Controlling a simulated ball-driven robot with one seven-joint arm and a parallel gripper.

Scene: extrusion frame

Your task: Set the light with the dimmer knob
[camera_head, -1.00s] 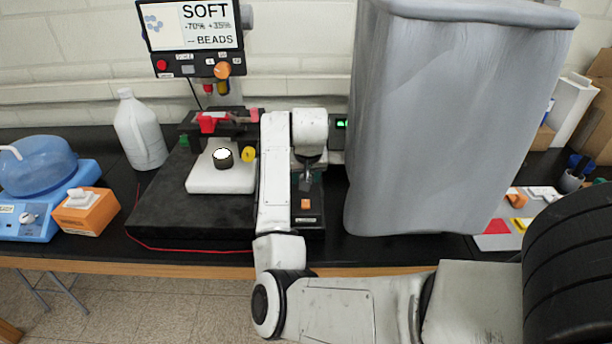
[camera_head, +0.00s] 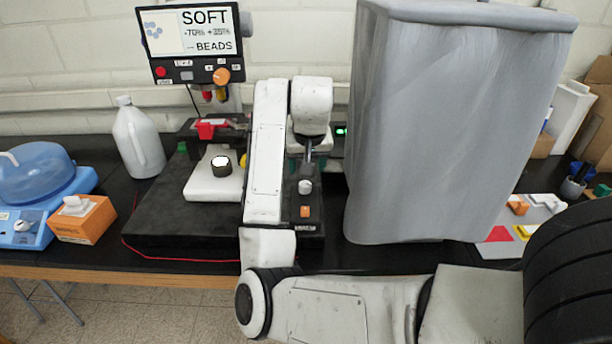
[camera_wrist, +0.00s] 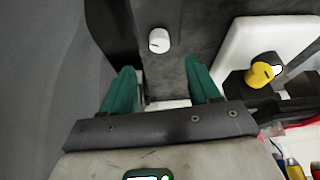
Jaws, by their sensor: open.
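A small white knob (camera_head: 305,187) sits on a dark box (camera_head: 318,215), behind an orange rocker switch (camera_head: 305,211). In the wrist view the white knob (camera_wrist: 159,40) lies ahead of my gripper (camera_wrist: 162,90), roughly centred between its teal fingers and clear of them. The fingers are spread, with nothing held. A display panel (camera_head: 195,45) reads "SOFT", with percent figures and "BEADS". A bright white disc (camera_head: 221,160) tops a dark cylinder on a white block.
A tall grey covered object (camera_head: 450,130) stands close on the right of my arm. A white block (camera_head: 212,185) and black platform lie left. A yellow knob (camera_wrist: 262,74) shows in the wrist view. A white jug (camera_head: 138,140) and orange tissue box (camera_head: 82,220) are further left.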

